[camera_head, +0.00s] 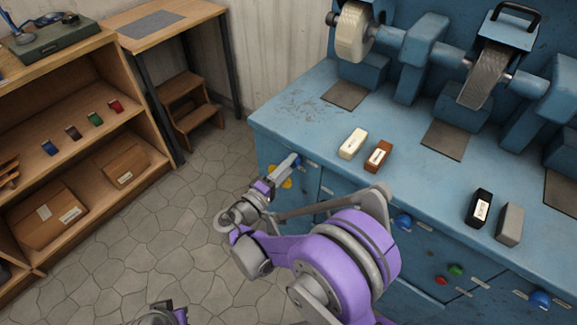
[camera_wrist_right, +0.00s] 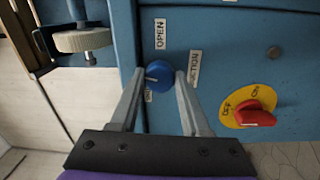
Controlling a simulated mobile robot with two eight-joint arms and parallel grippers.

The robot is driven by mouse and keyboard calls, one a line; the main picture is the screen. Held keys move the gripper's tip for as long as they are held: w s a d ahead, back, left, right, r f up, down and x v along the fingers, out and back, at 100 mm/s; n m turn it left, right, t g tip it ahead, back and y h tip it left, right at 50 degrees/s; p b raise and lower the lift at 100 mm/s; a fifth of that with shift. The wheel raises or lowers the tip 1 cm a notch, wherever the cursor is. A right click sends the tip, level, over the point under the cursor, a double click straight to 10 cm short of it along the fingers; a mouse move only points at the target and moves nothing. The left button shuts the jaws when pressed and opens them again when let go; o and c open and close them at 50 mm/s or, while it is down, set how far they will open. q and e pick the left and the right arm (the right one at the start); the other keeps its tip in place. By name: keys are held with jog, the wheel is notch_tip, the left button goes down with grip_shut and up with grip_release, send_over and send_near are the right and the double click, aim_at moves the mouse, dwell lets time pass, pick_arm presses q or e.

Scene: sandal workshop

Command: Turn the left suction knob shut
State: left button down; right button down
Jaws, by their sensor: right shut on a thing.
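The left suction knob is a round blue knob (camera_wrist_right: 158,76) on the blue cabinet front in the right wrist view. Its pale mark points left. An OPEN label (camera_wrist_right: 160,34) is above it, a SUCTION label (camera_wrist_right: 195,69) to its right, and a small, hard-to-read label below left. My right gripper (camera_wrist_right: 161,84) is shut on the knob, one finger on each side. In the head view my right gripper (camera_head: 288,168) reaches the bench's left end, where a bit of blue shows. Part of my left arm shows at the bottom edge; its finger state is unclear.
A yellow plate with a red rotary switch (camera_wrist_right: 255,115) sits right of the knob in the wrist view. Other blue knobs (camera_head: 403,221) (camera_head: 540,298) line the bench front. Polishing blocks (camera_head: 353,143) and wheels (camera_head: 356,31) are on the bench. Floor left of the bench is clear.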

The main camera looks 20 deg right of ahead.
jog(key=shift+n, duration=1.6)
jog(key=shift+c, duration=1.8)
grip_release()
jog(key=v, duration=1.1)
jog(key=shift+d, duration=0.2)
